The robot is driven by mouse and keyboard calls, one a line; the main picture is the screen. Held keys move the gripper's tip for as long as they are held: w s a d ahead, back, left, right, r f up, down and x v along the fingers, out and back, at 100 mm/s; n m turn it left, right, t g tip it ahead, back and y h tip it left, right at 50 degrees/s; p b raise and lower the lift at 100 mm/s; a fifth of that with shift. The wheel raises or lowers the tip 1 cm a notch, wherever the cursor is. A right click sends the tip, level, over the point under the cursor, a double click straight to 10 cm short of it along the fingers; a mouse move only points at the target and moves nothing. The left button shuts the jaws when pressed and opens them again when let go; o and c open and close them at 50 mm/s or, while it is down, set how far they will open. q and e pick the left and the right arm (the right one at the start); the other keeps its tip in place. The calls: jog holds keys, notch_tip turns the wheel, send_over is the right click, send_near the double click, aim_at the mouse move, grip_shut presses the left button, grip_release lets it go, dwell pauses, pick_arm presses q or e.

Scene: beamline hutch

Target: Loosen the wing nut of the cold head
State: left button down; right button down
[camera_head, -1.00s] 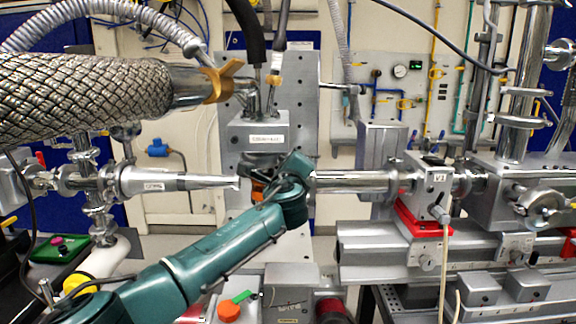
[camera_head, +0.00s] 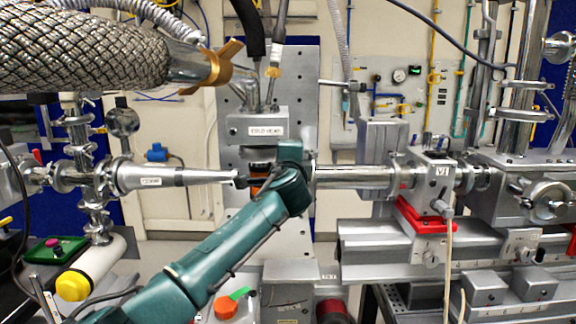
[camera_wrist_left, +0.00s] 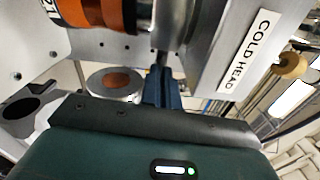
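The cold head (camera_head: 262,130) is a grey box on an upright perforated plate, named by a white label; it also shows in the left wrist view (camera_wrist_left: 215,50). A brass winged nut (camera_head: 222,64) sits at the end of the large braided hose, upper left. A small round brass part (camera_wrist_left: 291,66) shows beside the label in the wrist view; I cannot tell whether it is a wing nut. My left gripper (camera_wrist_left: 161,88) is below the cold head. Its dark fingers look together, with no brass between them; a grey rod shows beyond the tips. My right gripper is not in view.
The braided hose (camera_head: 80,62) fills the upper left. A horizontal beam pipe (camera_head: 355,180) runs right of my gripper to valve V1 (camera_head: 432,182). A tapered pipe (camera_head: 150,176) ends close to my gripper on the left. An orange-banded part (camera_wrist_left: 105,12) is near the fingers.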

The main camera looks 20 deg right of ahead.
pick_arm(q)
jog(key=n, duration=0.5)
jog(key=n+b, duration=0.1)
jog(key=n, duration=1)
jog(key=shift+a+r+n, duration=0.2)
jog(key=shift+r+n, duration=0.1)
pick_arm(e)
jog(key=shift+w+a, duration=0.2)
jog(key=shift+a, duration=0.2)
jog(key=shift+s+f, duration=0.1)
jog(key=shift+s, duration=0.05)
pick_arm(q)
jog(key=c, duration=1.6)
grip_release()
jog(key=shift+w+b, duration=0.1)
jog(key=shift+b, duration=0.2)
jog(key=shift+c, duration=0.2)
jog(key=shift+f, duration=0.1)
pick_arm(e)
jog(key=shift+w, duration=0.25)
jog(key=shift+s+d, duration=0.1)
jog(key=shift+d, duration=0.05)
